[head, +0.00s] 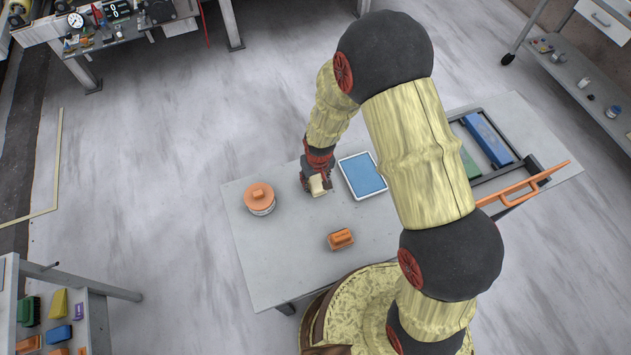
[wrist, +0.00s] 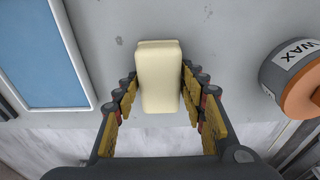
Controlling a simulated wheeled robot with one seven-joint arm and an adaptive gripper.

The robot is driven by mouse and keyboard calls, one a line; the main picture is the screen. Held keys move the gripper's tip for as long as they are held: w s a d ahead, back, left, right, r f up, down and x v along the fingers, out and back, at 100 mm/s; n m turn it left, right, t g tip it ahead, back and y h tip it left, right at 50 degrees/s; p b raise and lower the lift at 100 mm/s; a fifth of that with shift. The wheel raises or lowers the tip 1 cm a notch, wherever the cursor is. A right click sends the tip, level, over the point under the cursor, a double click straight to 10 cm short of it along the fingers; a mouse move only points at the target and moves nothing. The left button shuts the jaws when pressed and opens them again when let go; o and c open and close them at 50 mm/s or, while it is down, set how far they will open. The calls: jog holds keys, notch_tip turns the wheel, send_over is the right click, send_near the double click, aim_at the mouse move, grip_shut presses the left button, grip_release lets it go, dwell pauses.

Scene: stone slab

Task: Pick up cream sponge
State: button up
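The cream sponge (wrist: 160,78) is a pale block with rounded edges, seen in the middle of the wrist view. In the head view it shows small (head: 317,186) below my gripper (head: 318,183), over the grey slab table (head: 287,257). In the wrist view my gripper's fingers (wrist: 160,84) stand on both sides of the sponge, with the tips at or very near its sides. I cannot tell whether they press on it, or whether the sponge rests on the table.
A round wax tin (head: 260,200) with an orange top stands to the left. A blue-faced tray (head: 362,176) lies just right of my gripper. An orange block (head: 340,239) lies nearer the front. A dark open-framed tray (head: 484,143) is at the right; the front left slab is clear.

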aim_at(315, 178)
jog(key=c, duration=0.5)
jog(key=shift+r, duration=0.45)
notch_tip(315, 178, up, 3)
jog(key=shift+w+f, duration=0.1)
jog(key=shift+f, duration=0.1)
jog(key=s+r, duration=0.4)
jog(key=r, duration=0.1)
jog(key=shift+s+a+p, duration=0.2)
jog(key=shift+a+p, duration=0.1)
jog(key=shift+a, duration=0.05)
jog(key=s+a+r, duration=0.1)
jog(key=s+r, duration=0.3)
jog(key=s, duration=0.5)
jog(key=shift+s+r, duration=0.25)
jog(key=shift+s, duration=0.1)
jog(key=shift+a, duration=0.1)
jog(key=o, duration=0.4)
jog(key=c, duration=0.4)
